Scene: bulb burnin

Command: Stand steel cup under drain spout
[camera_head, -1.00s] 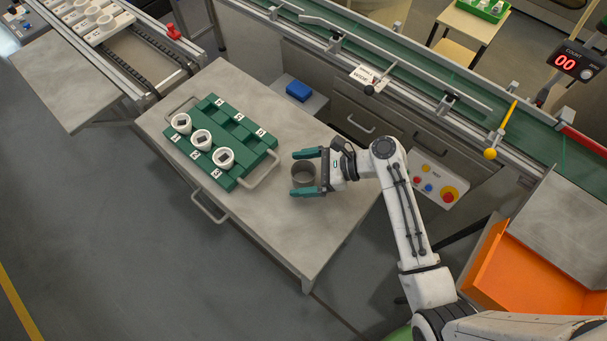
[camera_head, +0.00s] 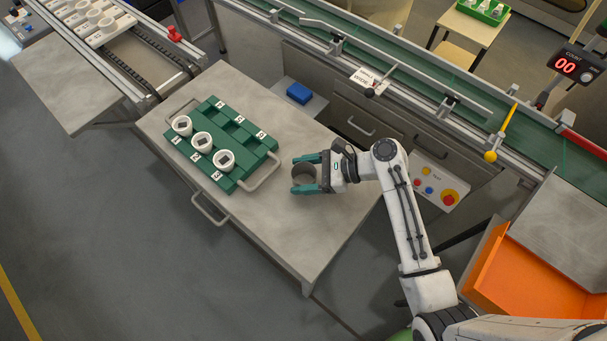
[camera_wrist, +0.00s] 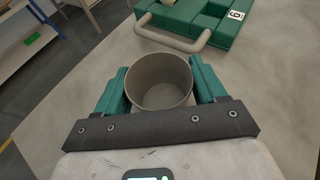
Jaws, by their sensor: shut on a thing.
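The steel cup (camera_head: 303,173) is an open, empty grey cylinder over the right part of the grey table. My gripper (camera_head: 305,173) has its two green fingers on opposite sides of the cup and is shut on it. In the wrist view the cup (camera_wrist: 159,82) stands upright between the fingers, with its mouth facing the camera. I cannot tell whether its base touches the table. I cannot make out a drain spout in these frames.
A blue block (camera_head: 299,92) lies behind the table. A green conveyor (camera_head: 430,65) runs along the back. An orange bin (camera_head: 490,258) is at right.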

